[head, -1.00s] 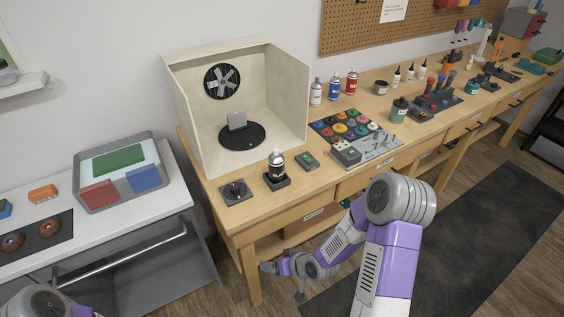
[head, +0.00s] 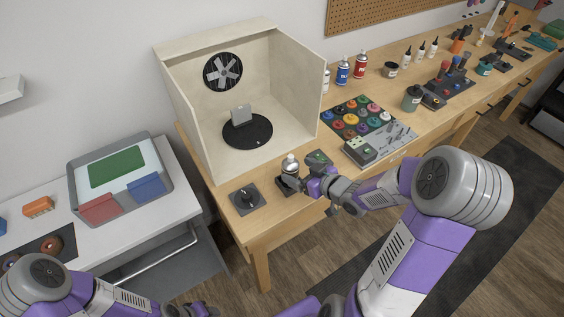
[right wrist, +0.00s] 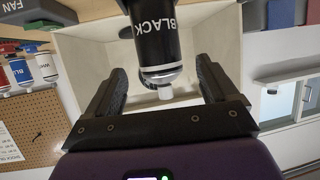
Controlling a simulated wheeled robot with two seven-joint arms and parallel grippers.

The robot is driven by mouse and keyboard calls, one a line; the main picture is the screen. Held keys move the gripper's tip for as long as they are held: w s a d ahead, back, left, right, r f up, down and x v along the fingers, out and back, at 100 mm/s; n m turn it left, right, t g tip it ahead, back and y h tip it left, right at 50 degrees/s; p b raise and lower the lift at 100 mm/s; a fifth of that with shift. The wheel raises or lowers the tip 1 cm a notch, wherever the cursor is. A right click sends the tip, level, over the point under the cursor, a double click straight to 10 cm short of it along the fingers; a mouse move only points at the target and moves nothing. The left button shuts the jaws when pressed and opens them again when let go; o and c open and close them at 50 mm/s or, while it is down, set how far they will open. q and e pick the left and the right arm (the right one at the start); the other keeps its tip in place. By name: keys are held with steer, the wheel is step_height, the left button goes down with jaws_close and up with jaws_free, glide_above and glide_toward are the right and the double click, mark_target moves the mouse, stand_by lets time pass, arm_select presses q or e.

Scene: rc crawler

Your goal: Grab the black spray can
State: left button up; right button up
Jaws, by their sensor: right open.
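The black spray can (head: 290,166) with a silver top stands on a small dark square base on the wooden bench. In the right wrist view the can (right wrist: 155,38) appears upside down, with "BLACK" on its label and a pale nozzle. My right gripper (head: 308,182) is just right of the can and partly covers the base. In the right wrist view its open fingers (right wrist: 162,68) reach along both sides of the can's top end, with gaps visible. My left gripper (head: 190,311) shows only partly at the bottom edge, away from the can.
A spray booth (head: 187,120) with a fan and turntable stands behind the can. A dark knob plate (head: 249,199) lies left of it, and a small device (head: 319,157) lies right. Paint pots (head: 352,120) and a grey-green box (head: 360,150) are further right.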

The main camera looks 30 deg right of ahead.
mark_target(286, 167)
steer(key=shift+w+a+f, duration=0.15)
steer(key=shift+w+f, duration=0.15)
steer(key=shift+w, duration=0.25)
steer(key=shift+w+a+f+b, duration=0.2)
steer(key=shift+w+f+b, duration=0.15)
steer(key=shift+w+b, duration=0.05)
steer(key=b+x, duration=0.1)
steer(key=x, duration=0.2)
steer(key=shift+w+f, duration=0.3)
steer(key=shift+f, duration=0.05)
steer(key=shift+w+a, duration=0.1)
steer(key=shift+w, duration=0.25)
steer(key=c, duration=1.2)
